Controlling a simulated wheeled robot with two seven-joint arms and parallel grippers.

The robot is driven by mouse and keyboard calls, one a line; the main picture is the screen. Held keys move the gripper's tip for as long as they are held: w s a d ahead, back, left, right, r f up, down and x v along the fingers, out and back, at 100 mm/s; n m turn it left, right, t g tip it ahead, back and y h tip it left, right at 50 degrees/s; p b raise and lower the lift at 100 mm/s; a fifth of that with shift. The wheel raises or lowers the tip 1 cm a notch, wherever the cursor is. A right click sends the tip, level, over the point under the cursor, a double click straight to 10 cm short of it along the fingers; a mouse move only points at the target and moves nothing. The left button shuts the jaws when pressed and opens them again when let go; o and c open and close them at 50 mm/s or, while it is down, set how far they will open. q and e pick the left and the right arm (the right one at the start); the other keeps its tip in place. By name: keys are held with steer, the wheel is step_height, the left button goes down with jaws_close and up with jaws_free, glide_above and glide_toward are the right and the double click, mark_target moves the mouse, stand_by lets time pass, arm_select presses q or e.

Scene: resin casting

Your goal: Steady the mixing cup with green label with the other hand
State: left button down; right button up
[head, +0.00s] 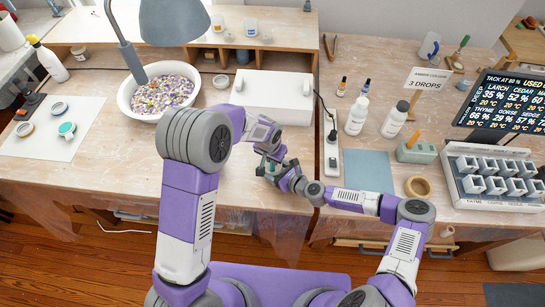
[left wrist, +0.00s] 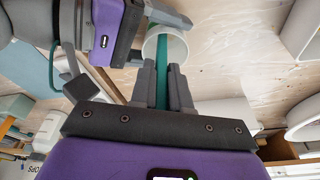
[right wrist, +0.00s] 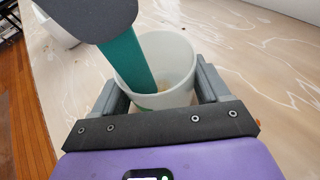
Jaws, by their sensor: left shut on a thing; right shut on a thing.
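The mixing cup (right wrist: 178,103) is a white, open-topped cup that sits between the fingers of my right gripper (right wrist: 163,82), which is shut on its sides. A bit of green shows low on its wall; most of the label is hidden. A flat green stick (right wrist: 128,62) leans into the cup, with a little pale material at the bottom. My left gripper (left wrist: 163,78) is shut on this stick, and the cup's white rim (left wrist: 178,45) shows just beyond its fingertips. In the head view both grippers meet near the table's front edge and largely hide the cup.
A white bowl of colourful chips (head: 127,101) stands under the grey lamp (head: 172,22). A white box (head: 272,97) lies behind my grippers. White bottles (head: 357,116), a blue mat (head: 367,171), a tape ring (head: 418,187) and a rack of small cups (head: 458,198) stand to the right.

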arm_select(q)
steer(key=shift+s+f, duration=0.15)
steer(key=shift+f, duration=0.95)
stand_by(0.3)
steer(key=w, duration=0.4)
steer(key=shift+w+r, duration=0.1)
steer(key=shift+w+r, duration=0.1)
stand_by(0.5)
steer(key=shift+s, duration=1.95)
